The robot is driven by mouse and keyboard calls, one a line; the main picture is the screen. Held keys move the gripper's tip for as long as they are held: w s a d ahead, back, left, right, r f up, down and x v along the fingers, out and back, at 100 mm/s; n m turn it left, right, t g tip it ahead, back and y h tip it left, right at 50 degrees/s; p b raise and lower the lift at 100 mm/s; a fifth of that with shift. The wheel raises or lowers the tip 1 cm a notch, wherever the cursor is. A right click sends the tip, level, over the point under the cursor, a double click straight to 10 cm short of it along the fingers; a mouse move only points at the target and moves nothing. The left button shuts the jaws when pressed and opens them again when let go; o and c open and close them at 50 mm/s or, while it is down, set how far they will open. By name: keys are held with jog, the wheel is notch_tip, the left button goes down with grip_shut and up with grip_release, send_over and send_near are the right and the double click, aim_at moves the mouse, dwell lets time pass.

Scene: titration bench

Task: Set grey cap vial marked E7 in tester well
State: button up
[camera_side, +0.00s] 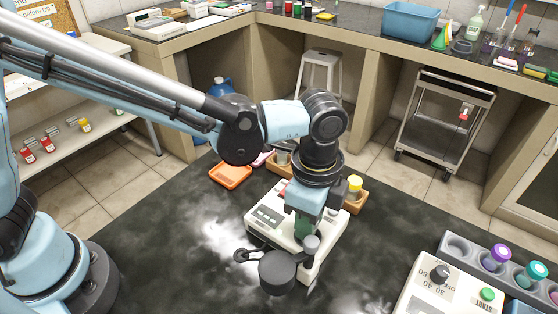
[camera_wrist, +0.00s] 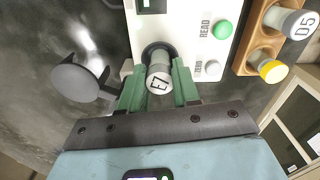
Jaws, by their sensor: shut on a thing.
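The grey-cap vial (camera_wrist: 158,82), marked E7, is between the green fingers of my gripper (camera_wrist: 159,88) in the wrist view. The fingers are shut on it. Its far end meets the dark round well (camera_wrist: 153,50) of the white tester; I cannot tell how deep it sits. In the side view my gripper (camera_side: 303,225) points down over the tester (camera_side: 263,216), and my fingers and wrist hide most of the vial. The tester's round dark lid (camera_side: 278,272) is swung open to the side; it also shows in the wrist view (camera_wrist: 78,77).
A wooden rack (camera_wrist: 258,42) beside the tester holds a yellow-cap vial (camera_wrist: 270,70) and a vial marked D5 (camera_wrist: 300,24). An orange tray (camera_side: 231,175) lies behind. A white device (camera_side: 450,285) and a grey rack with coloured caps (camera_side: 461,248) stand at right. The bench's front left is clear.

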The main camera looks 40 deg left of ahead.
jog(key=shift+f, duration=0.85)
jog(key=o, duration=1.3)
jog(key=shift+c, duration=0.2)
jog(key=shift+s, duration=0.1)
jog(key=shift+d, duration=0.1)
jog(key=shift+c, duration=0.3)
